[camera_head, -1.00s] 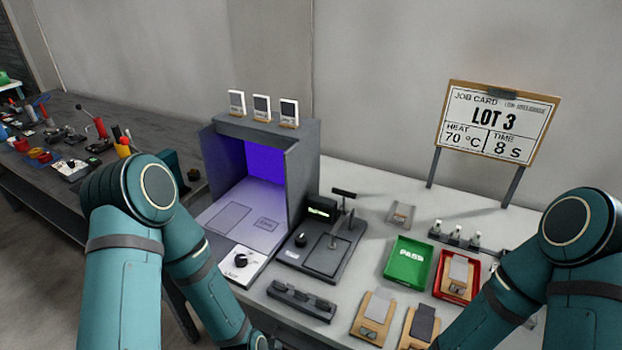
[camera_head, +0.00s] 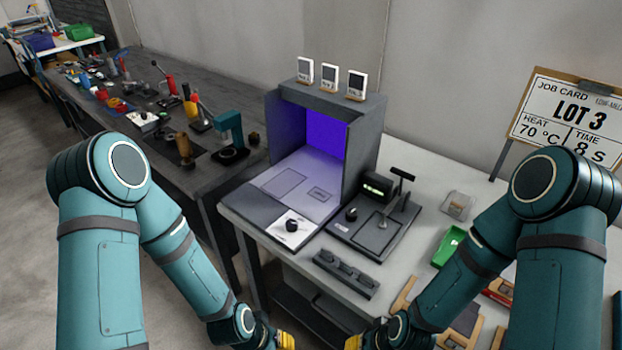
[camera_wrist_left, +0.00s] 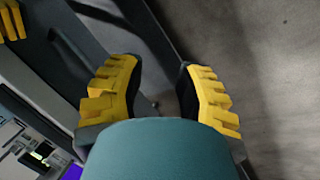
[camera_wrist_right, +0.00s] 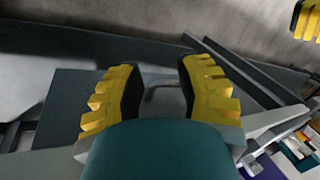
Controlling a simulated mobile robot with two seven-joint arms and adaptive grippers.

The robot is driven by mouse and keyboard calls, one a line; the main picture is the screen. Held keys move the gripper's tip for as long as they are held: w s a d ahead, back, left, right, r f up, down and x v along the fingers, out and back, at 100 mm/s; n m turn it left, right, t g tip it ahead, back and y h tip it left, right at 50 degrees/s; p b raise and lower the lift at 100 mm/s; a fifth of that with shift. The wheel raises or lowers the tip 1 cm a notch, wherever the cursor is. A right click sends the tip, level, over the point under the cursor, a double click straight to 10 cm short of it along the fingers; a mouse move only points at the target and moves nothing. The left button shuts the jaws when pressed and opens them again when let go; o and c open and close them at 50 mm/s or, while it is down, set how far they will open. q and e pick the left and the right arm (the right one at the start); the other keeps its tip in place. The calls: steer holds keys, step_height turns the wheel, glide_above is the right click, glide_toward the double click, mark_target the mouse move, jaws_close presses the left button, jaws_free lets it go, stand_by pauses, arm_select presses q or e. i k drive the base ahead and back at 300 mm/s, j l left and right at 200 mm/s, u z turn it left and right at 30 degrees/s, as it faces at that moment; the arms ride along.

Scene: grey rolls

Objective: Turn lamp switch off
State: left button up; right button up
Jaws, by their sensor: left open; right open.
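The lamp switch (camera_head: 292,226) is a black round knob on a white plate at the front of the grey lamp booth (camera_head: 366,125). The booth glows violet inside (camera_head: 326,136), so the lamp looks lit. My left gripper (camera_head: 284,341) is at the bottom edge of the head view, in front of and below the knob. Its yellow fingers stand apart and empty in the left wrist view (camera_wrist_left: 160,95). My right gripper (camera_head: 354,342) is just to its right, low at the bench front. It is also open and empty in the right wrist view (camera_wrist_right: 160,90).
A heat press (camera_head: 377,222) stands right of the booth, with a dark slotted rack (camera_head: 346,273) in front. A green tray (camera_head: 449,247) lies farther right, partly behind my right arm. A cluttered second bench (camera_head: 190,160) is at left, with open floor before it.

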mark_target(290, 224)
steer(key=k+j+z, duration=0.25)
steer(key=z, duration=0.15)
steer(key=k+j+z, duration=0.35)
steer(key=i+z, duration=0.1)
steer(key=z, duration=0.2)
steer(key=i, duration=0.25)
